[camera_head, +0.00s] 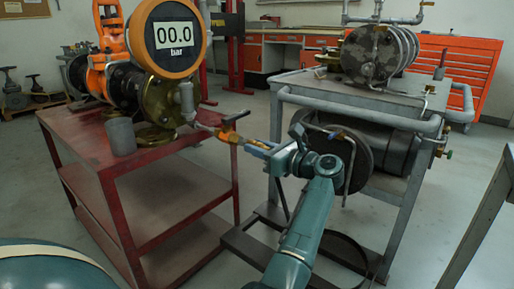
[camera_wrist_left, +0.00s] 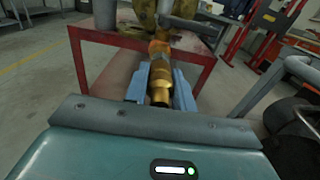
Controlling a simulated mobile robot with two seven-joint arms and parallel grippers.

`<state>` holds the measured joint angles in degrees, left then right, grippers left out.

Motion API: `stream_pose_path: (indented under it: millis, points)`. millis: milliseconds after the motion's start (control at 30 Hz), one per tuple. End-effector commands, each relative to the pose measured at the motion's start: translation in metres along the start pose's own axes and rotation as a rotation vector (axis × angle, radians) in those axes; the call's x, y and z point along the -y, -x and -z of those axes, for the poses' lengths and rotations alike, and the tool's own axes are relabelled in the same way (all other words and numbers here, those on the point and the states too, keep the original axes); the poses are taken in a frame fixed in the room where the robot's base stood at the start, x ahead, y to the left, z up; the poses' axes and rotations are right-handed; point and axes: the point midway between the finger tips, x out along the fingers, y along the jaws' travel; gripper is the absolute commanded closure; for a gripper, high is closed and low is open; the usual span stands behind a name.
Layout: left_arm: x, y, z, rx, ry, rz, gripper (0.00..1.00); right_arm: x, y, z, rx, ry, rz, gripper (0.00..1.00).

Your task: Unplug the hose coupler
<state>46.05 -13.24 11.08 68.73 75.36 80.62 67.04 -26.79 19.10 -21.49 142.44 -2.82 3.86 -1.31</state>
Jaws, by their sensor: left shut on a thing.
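The hose coupler, brass with an orange band (camera_head: 228,135), sits at the end of the small pipe branch on the right side of the gate valve assembly. In the left wrist view the brass coupler (camera_wrist_left: 160,92) lies lengthwise between the two blue fingers. My left gripper (camera_head: 257,147) is shut on it, reaching in from the right. A small valve with a dark red handle (camera_head: 236,116) stands just above the coupler. The round gauge (camera_head: 178,36) reads 00.0 bar. I cannot tell whether the coupler is still seated. My right gripper is not in view.
The red cart (camera_head: 120,160) carries the valve assembly and a grey cylinder (camera_head: 121,136). A grey cart (camera_head: 385,97) with a dark tank (camera_head: 385,150) stands close on the right. Floor shows between the carts. A grey table edge (camera_head: 485,215) is at far right.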

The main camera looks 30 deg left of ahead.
Motion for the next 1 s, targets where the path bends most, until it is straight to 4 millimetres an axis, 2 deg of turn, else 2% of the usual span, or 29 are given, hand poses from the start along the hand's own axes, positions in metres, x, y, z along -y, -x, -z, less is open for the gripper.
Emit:
stream_pose_path:
  millis: [133, 400, 1000]
  points:
    - [0.000, 0.000, 0.000, 0.000, 0.000, -0.001, 1.00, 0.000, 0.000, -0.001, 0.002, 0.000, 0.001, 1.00]
    - [0.000, 0.002, 0.000, 0.001, 0.001, 0.000, 1.00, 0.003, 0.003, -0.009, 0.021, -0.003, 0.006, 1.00]
    - [0.000, 0.026, 0.003, 0.001, 0.001, 0.000, 1.00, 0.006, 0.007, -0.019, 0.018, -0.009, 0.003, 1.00]
